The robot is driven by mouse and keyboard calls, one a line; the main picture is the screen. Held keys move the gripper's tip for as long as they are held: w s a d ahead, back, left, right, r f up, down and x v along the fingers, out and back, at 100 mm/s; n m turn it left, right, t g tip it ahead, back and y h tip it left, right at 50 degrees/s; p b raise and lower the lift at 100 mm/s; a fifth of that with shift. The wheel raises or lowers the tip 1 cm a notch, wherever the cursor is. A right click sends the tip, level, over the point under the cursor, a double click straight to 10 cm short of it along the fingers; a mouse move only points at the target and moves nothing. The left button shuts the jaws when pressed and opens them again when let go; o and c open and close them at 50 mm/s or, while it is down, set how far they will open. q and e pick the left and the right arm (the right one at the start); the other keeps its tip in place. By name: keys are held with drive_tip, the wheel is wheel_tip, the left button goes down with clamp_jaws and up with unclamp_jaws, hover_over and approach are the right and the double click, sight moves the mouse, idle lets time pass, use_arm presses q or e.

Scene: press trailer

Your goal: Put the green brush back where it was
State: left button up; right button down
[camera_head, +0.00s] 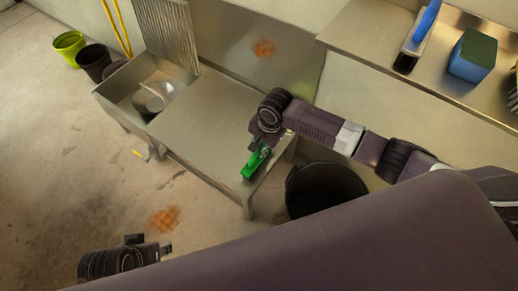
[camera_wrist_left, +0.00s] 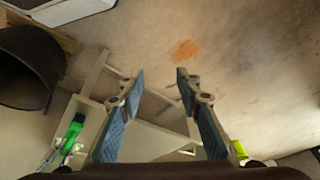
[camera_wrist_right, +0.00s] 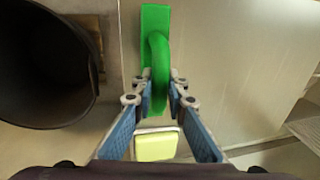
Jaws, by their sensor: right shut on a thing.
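The green brush (camera_head: 256,163) is at the front right end of the metal sink table (camera_head: 208,122). My right gripper (camera_head: 262,146) is shut on its looped green handle, which shows between the fingertips in the right wrist view (camera_wrist_right: 157,50). I cannot tell whether the brush touches the tabletop. The brush also shows at the lower left of the left wrist view (camera_wrist_left: 73,130). My left gripper (camera_head: 167,249) is low at the left, over the floor and away from the brush. Its fingers stand apart and empty in the left wrist view (camera_wrist_left: 159,85).
A large black bin (camera_head: 323,190) stands right of the table. A metal pot (camera_head: 154,97) sits in the sink basin. The right shelf (camera_head: 370,35) holds a blue-handled brush (camera_head: 423,30) and a blue-green sponge (camera_head: 473,56). Yellow-green (camera_head: 69,45) and black (camera_head: 94,62) buckets stand back left.

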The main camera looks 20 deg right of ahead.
drive_tip(key=shift+f, duration=0.1)
drive_tip(key=c, duration=1.9)
unclamp_jaws()
drive_tip(key=shift+c, duration=0.2)
